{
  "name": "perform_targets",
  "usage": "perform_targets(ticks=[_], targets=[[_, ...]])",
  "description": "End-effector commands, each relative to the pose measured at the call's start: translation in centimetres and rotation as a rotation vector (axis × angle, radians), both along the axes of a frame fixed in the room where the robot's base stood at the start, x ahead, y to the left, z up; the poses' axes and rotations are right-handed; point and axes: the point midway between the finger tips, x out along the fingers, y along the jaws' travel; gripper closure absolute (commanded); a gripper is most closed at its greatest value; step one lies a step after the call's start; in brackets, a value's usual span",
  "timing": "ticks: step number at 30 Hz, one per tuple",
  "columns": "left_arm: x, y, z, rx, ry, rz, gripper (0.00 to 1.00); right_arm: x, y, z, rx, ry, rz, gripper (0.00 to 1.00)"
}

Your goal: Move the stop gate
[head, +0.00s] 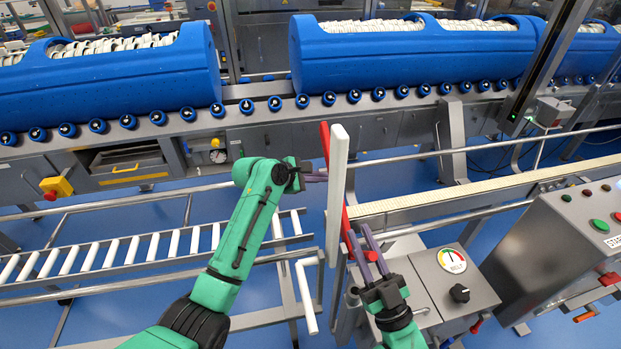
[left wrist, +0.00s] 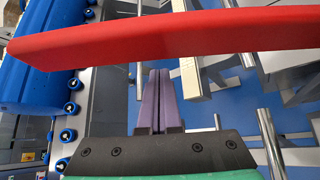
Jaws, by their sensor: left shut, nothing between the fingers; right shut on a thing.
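The stop gate appears as an upright white bar (head: 338,190) in the middle of the head view, with a red bar (head: 325,143) showing beside and behind it. A long red bar (left wrist: 170,38) also crosses the top of the left wrist view. My left gripper (head: 318,178) is shut and empty, its tips close to the white bar; I cannot tell whether they touch. Its closed purple fingers (left wrist: 156,100) lie below the red bar in the wrist view. My right gripper (head: 368,250) is lower, shut on the red part near the bar's lower end; the exact grip is partly hidden.
Blue tubs (head: 420,52) stand on the roller conveyor (head: 280,103) at the back. A white-roller track (head: 120,250) lies left, a pale belt (head: 480,187) right. A belt control box (head: 452,285) stands beside my right gripper, and a grey console (head: 570,240) farther right.

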Motion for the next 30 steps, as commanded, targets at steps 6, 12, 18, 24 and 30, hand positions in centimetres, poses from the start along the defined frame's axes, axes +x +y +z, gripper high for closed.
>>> perform_targets(ticks=[6,12,18,24,30], targets=[[-1.3,-0.3,1.7,0.0,0.002,0.0,1.0,0.0,0.0,-0.2,-0.002,0.007,-0.001,1.0],[-1.4,-0.4,1.9,0.001,0.003,0.001,1.0,0.0,0.0,-0.3,-0.002,0.007,0.0,1.0],[-1.7,-0.5,2.3,0.006,-0.02,0.0,1.0,0.0,0.0,-0.3,-0.003,0.007,0.0,1.0],[-2.0,-0.7,3.2,0.015,-0.059,-0.002,1.0,0.1,0.0,-0.2,-0.003,0.007,0.0,1.0],[-2.0,-0.8,3.3,0.013,-0.061,-0.004,1.0,0.1,0.0,-0.1,-0.002,0.006,0.0,0.66]])
